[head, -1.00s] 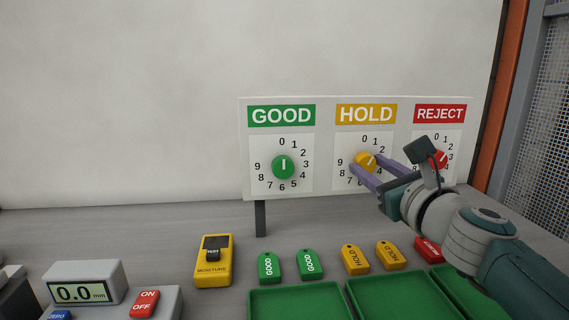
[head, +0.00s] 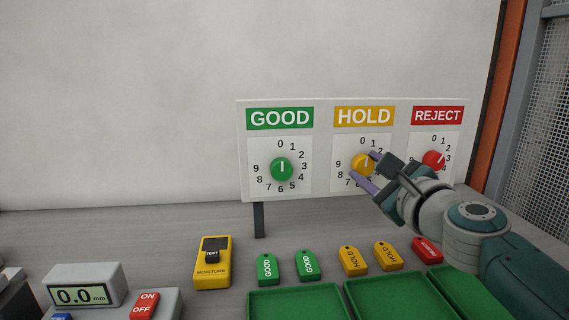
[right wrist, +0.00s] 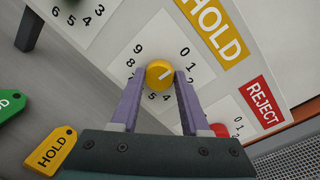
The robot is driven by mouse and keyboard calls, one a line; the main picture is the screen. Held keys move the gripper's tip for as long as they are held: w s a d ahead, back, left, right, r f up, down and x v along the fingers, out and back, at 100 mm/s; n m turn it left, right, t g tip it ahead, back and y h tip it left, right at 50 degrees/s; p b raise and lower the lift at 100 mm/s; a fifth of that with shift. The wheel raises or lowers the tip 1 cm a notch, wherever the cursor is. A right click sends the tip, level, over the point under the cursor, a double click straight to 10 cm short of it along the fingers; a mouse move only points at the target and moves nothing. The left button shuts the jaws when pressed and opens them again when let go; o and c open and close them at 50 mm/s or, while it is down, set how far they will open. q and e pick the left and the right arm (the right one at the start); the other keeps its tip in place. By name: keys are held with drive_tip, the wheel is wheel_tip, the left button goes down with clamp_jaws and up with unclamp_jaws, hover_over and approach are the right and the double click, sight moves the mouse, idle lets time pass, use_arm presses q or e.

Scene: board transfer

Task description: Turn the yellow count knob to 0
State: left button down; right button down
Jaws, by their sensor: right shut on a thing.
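The yellow count knob (head: 360,168) sits on the dial under the HOLD label (head: 364,116) on the upright white board. My right gripper (head: 363,164) is shut on it, one purple finger at its upper right and one at its lower left. In the right wrist view, the fingers stand on both sides of the yellow knob (right wrist: 158,78). Its white mark points close to the 0, perhaps a little toward the 1; I cannot tell exactly. The fingers hide some numbers on the right and lower part of the dial. My left gripper is not in view.
The green knob (head: 282,170) is left of the yellow one, its mark up. The red knob (head: 434,160) is close to the right gripper. Tags, green trays (head: 297,302) and a yellow moisture meter (head: 213,262) lie below the board.

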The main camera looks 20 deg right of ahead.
drive_tip(key=shift+n, duration=0.4)
drive_tip(key=shift+c, duration=1.9)
unclamp_jaws()
drive_tip(key=s+a+p, duration=0.1)
drive_tip(key=s, duration=0.9)
drive_tip(key=shift+a+r+p, duration=0.25)
drive_tip(key=shift+p, duration=0.15)
drive_tip(key=shift+w, duration=0.1)
